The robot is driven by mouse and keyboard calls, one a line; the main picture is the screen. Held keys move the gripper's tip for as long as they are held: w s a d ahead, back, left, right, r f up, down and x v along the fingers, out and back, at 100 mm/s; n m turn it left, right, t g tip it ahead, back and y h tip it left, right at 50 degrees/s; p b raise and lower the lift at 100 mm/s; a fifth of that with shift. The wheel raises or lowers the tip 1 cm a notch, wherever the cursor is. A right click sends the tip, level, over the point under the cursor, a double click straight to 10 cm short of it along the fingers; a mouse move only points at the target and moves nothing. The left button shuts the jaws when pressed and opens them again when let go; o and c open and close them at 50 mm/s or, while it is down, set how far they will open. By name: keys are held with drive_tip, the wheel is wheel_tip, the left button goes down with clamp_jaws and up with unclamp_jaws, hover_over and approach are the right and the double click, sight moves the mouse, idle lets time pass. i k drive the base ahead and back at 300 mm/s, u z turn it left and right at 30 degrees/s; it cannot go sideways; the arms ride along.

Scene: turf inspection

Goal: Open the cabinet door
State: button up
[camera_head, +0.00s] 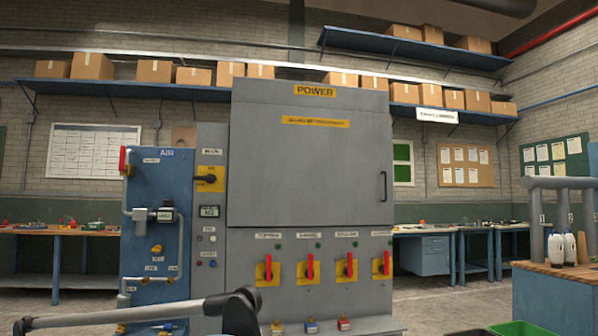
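The grey cabinet (238,160) stands in the middle of the view under a yellow POWER label (314,90). Its wide grey door (310,170) looks shut, flush with the frame. A dark upright bar handle (383,186) sits near the door's right edge. Nothing touches the handle. A grey arm link with a black joint, which looks like mine, crosses the bottom left in front of the cabinet. My gripper's fingers do not show.
Red rotary switches (310,266) on yellow plates line the panel below the door. A blue AIR panel (155,220) adjoins the cabinet's left. Workbenches (425,250) stand behind. A wooden-topped bench (570,275) and a green bin (518,328) are at lower right.

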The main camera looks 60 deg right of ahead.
sight(289, 166)
drive_tip(key=z, duration=3.65)
drive_tip(key=i, duration=0.95)
drive_tip(key=u, duration=0.65)
